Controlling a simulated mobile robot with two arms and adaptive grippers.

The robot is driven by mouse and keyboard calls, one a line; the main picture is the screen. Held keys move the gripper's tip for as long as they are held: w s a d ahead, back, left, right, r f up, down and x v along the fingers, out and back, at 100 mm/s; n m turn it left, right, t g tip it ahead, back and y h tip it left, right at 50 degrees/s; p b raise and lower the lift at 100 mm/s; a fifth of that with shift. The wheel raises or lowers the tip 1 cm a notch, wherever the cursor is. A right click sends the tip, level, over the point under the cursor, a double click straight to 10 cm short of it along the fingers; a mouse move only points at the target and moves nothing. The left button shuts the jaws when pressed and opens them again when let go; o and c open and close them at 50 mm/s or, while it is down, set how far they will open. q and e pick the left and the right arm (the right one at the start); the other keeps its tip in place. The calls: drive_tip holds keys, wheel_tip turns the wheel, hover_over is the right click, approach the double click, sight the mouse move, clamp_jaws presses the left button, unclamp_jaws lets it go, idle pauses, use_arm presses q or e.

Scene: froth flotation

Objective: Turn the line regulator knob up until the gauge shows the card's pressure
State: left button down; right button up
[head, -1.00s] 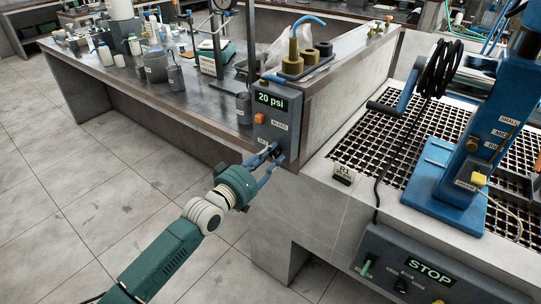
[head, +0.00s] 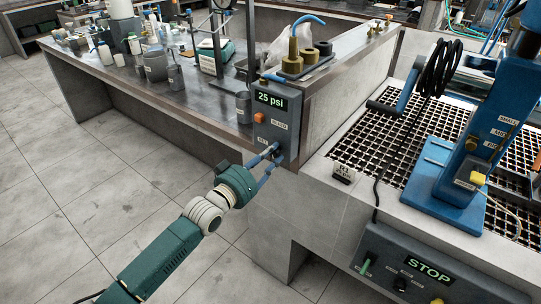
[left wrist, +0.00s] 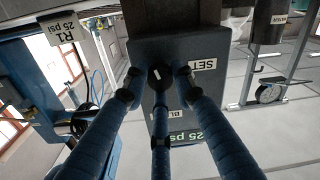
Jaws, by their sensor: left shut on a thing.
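The grey regulator box (head: 277,130) is fixed at the bench's corner. Its green gauge display (head: 271,99) reads 25 psi; the display also shows upside down in the left wrist view (left wrist: 188,137). The card (head: 343,173) stands on the ledge to the right; in the left wrist view (left wrist: 64,34) it reads R1, 25 psi. My left gripper (head: 274,152) reaches the box's lower face. Its blue fingers are shut around the small dark knob (left wrist: 158,77) beside the SET label. The fingers partly hide the knob. My right gripper is not in view.
An orange button (head: 259,118) sits on the box above the knob, near a BLEED label. A blue machine (head: 480,130) stands on the grating at right, above a control box with a STOP display (head: 430,268). The floor at left is clear.

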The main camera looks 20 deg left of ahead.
use_arm(q)
drive_tip(key=c, duration=1.5)
unclamp_jaws()
drive_tip(key=shift+s+d+f, duration=0.1)
drive_tip(key=shift+f, duration=0.35)
drive_tip(key=shift+o, duration=0.5)
drive_tip(key=shift+r, duration=0.15)
drive_tip(key=v, duration=1.2)
drive_tip(key=shift+r, duration=0.15)
